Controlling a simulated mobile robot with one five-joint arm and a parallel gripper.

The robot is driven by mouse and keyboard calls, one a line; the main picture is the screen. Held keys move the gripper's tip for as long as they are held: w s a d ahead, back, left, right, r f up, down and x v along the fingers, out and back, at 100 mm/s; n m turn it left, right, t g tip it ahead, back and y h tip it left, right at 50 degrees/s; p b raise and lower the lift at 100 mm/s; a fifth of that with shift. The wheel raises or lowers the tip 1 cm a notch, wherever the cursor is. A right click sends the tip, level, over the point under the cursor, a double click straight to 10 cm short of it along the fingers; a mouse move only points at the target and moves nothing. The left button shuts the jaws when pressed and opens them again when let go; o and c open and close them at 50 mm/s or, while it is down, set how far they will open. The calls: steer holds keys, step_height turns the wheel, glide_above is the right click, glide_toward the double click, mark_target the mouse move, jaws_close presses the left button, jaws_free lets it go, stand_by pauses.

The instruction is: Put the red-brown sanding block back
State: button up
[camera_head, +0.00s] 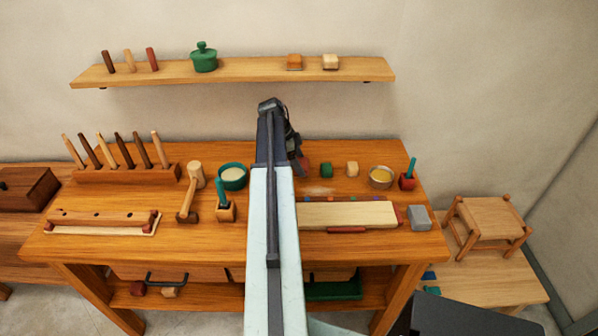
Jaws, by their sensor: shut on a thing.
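My gripper (297,156) is over the back part of the workbench, just right of my arm, pointing down. It is shut on a red-brown block (303,166), which shows only in part beside the dark fingers. The block is in line with a green block (326,169) and a tan block (352,169) to its right. I cannot tell whether the held block touches the bench top. My arm runs up the middle of the picture and hides part of the bench.
The workbench (110,245) carries a peg rack (125,173), a green bowl (233,177), a mallet (188,200), a cream bowl (381,177), a red brush holder (407,182) and a long pale board (350,215). A wall shelf (245,72) holds several items. A small stool (488,220) stands at right.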

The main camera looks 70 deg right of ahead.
steer(key=shift+d+f+b, duration=0.1)
steer(key=shift+f+b, duration=1.85)
steer(key=shift+f, duration=0.05)
steer(key=o, duration=1.3)
steer(key=shift+r, duration=0.1)
steer(key=p+v, duration=1.1)
steer(key=v, duration=0.1)
steer(key=shift+r+p, duration=0.2)
steer(key=shift+p, duration=0.15)
